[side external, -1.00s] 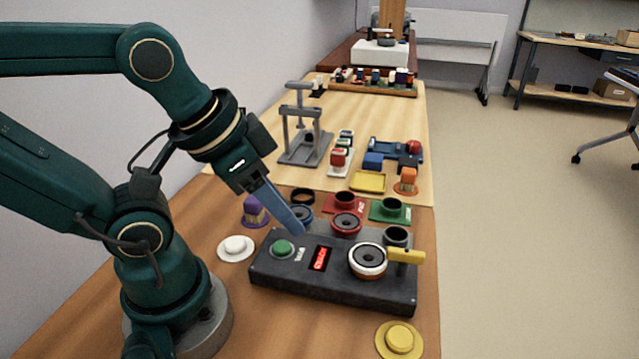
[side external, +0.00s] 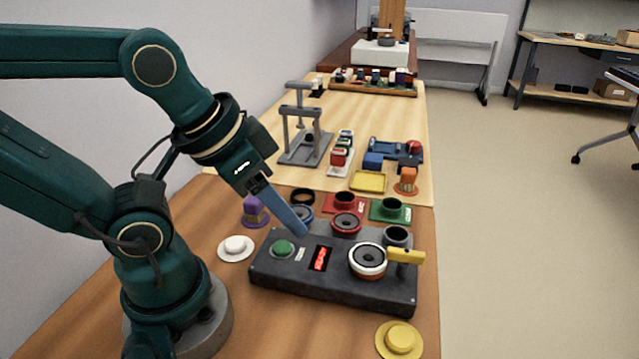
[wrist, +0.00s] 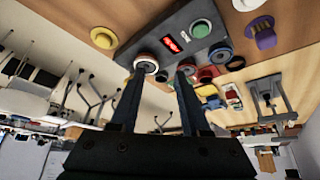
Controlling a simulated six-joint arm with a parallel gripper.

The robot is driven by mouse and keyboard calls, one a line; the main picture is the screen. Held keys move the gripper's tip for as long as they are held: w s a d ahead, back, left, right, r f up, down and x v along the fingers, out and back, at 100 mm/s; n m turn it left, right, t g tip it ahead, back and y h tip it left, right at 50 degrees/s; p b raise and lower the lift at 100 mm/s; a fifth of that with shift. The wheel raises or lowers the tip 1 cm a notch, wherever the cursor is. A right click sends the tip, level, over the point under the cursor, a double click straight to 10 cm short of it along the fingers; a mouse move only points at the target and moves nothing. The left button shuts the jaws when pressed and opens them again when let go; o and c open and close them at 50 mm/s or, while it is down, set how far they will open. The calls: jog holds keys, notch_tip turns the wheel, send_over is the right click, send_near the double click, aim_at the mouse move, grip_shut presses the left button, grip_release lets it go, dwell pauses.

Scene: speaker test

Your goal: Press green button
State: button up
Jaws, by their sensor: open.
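The green button (side external: 283,248) is a round cap on the left end of a dark grey test box (side external: 330,295). It also shows in the wrist view (wrist: 201,29), beyond the fingertips and a little right of them. My gripper (side external: 303,232) is above the box, to the right of the green button, with its blue-grey fingers pointing down and right. In the wrist view the two fingers (wrist: 162,72) are apart with nothing between them. The fingertips appear apart from the button. Their exact height above the box is hard to tell.
The box also carries a red display (side external: 319,258), a white-ringed speaker (side external: 367,261) and a yellow lever (side external: 406,256). A white button (side external: 236,247) and a yellow button (side external: 399,338) stand on the table beside it. Coloured parts and a grey press frame (side external: 305,140) are behind.

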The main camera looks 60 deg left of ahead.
grip_shut()
dwell(1.6)
